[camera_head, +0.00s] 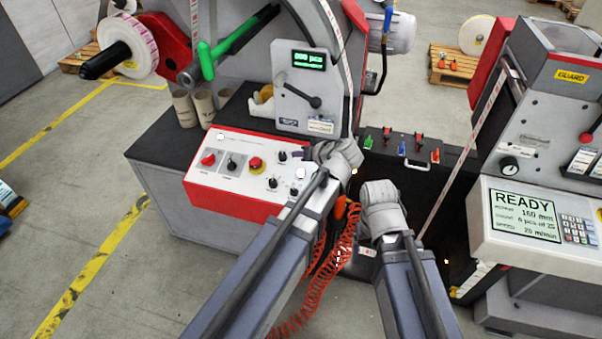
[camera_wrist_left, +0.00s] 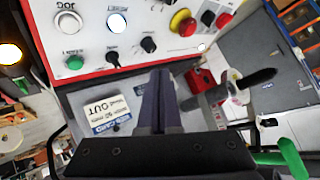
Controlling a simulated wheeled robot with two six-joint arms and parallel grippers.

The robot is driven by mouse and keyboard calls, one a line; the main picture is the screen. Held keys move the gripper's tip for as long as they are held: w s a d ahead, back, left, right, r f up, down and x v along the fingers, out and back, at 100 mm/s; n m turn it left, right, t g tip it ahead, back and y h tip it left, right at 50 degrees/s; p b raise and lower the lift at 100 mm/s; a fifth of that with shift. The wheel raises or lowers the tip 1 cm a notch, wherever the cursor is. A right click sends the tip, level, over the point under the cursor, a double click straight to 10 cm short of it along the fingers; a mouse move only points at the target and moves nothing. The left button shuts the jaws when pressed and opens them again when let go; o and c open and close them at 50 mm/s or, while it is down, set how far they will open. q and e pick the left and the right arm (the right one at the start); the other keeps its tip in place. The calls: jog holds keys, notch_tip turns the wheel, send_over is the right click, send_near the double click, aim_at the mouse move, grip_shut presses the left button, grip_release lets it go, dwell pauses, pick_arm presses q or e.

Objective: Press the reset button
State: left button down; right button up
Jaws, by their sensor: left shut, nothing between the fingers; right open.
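The control panel (camera_head: 222,183) is a white face with a red edge on the left machine, and it fills the top of the left wrist view (camera_wrist_left: 180,62). There, a pale blue-white round button (camera_wrist_left: 117,22) sits between a white button (camera_wrist_left: 68,22) and a black knob; I cannot read its label surely. A green button (camera_wrist_left: 75,62) is at lower left. My left gripper (camera_head: 298,154) is shut and empty over the panel's right part; in the left wrist view its fingertips (camera_wrist_left: 160,72) point at the panel edge. My right gripper (camera_head: 380,192) is open, its fingers mostly hidden.
A red-and-yellow emergency stop (camera_head: 256,163) and knobs share the panel. A grey plate with a green display (camera_head: 308,60) and lever rises behind it. A green handle (camera_head: 207,62) juts out at left. The right machine's READY screen (camera_head: 526,215) stands beyond my right arm.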

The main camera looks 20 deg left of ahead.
pick_arm(q)
jog(key=shift+w+f+b, duration=0.4)
jog(key=shift+f+b, duration=0.95)
jog(key=shift+f, duration=0.05)
jog(key=shift+w+f+b, duration=0.4)
jog(key=shift+f+b, duration=0.95)
jog(key=shift+w+f+b, duration=0.4)
jog(key=shift+f+b, duration=0.95)
jog(key=shift+f, duration=0.05)
jog(key=shift+f, duration=0.15)
jog(key=shift+w+f+b, duration=0.1)
jog(key=shift+f+b, duration=0.15)
jog(key=shift+b, duration=0.15)
jog(key=shift+w+f+b, duration=0.1)
jog(key=shift+f+b, duration=0.3)
jog(key=shift+r, duration=0.1)
jog(key=shift+s+r+p, duration=0.25)
jog(key=shift+r+p, duration=0.5)
jog(key=shift+p, duration=0.1)
jog(key=r+p, duration=0.2)
jog(key=s+r+p, duration=0.1)
jog(key=r+p, duration=0.1)
jog(key=shift+s+r+p, duration=0.15)
jog(key=shift+r+p, duration=0.25)
